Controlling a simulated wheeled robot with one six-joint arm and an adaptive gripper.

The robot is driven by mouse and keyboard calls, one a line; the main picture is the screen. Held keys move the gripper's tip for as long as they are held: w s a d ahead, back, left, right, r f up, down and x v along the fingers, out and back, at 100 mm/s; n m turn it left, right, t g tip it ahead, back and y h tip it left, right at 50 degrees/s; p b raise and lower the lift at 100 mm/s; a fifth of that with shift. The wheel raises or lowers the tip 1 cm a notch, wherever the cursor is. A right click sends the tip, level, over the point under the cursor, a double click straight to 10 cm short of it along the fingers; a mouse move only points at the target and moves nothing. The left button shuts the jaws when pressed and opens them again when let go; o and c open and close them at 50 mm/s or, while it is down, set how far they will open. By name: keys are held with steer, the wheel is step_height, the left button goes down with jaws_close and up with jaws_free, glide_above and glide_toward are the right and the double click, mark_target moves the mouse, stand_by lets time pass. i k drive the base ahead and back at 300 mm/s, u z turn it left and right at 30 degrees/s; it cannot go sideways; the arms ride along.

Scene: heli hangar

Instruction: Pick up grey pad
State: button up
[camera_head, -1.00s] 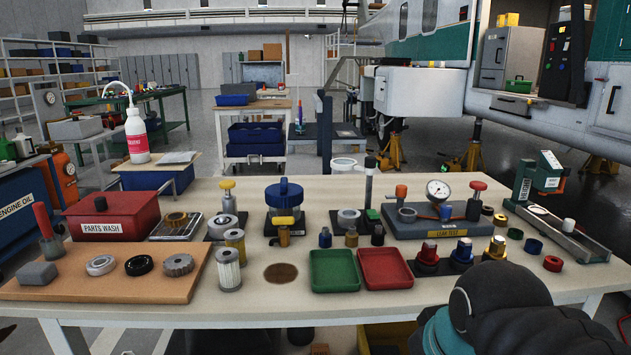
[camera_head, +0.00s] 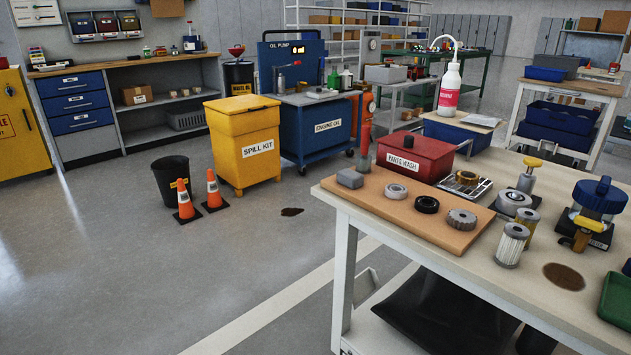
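The grey pad (camera_head: 350,178) is a small grey block. It lies at the left end of a tan board (camera_head: 400,218) on the workbench, next to a pale ring (camera_head: 396,191). A black ring (camera_head: 427,204) and a grey toothed ring (camera_head: 462,218) lie further right on the same board. A brush with a red handle (camera_head: 366,140) stands behind the pad. My gripper does not show in the current view.
The white-legged workbench (camera_head: 490,270) fills the right side. Its left corner is near the pad. A red parts wash box (camera_head: 415,157) stands behind the board. Open floor (camera_head: 130,290) lies left, with two orange cones (camera_head: 184,202), a black bin (camera_head: 175,183) and a yellow spill kit (camera_head: 243,143).

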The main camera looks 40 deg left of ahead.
mark_target(351, 179)
steer(key=u, duration=1.55)
